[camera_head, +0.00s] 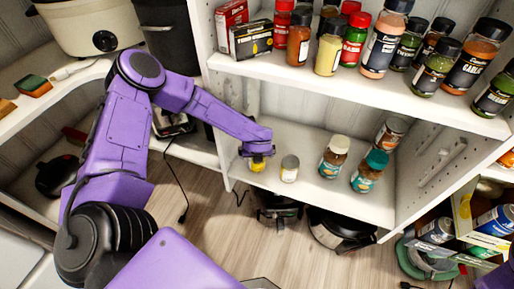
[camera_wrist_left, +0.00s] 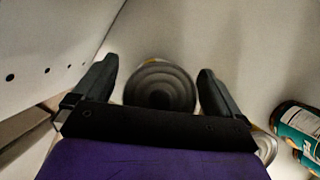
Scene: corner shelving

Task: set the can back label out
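A small can with a yellow label (camera_head: 257,166) stands on the middle shelf at its left front. My left gripper (camera_head: 258,150) is right over it and hides its upper part. In the left wrist view the can's round ridged metal top (camera_wrist_left: 160,86) lies between the two dark fingers of my left gripper (camera_wrist_left: 158,66). The fingers are apart, one on each side, with a narrow gap visible at each. A second can with a pale label (camera_head: 289,171) stands just to the right; its edge also shows in the wrist view (camera_wrist_left: 267,147). My right gripper is out of view.
Jars with teal labels (camera_head: 367,172) stand farther right on the same shelf (camera_head: 312,205). The upper shelf (camera_head: 330,84) holds spice jars and boxes above my forearm. A white side panel (camera_wrist_left: 45,45) is close on the left. The shelf behind the cans looks clear.

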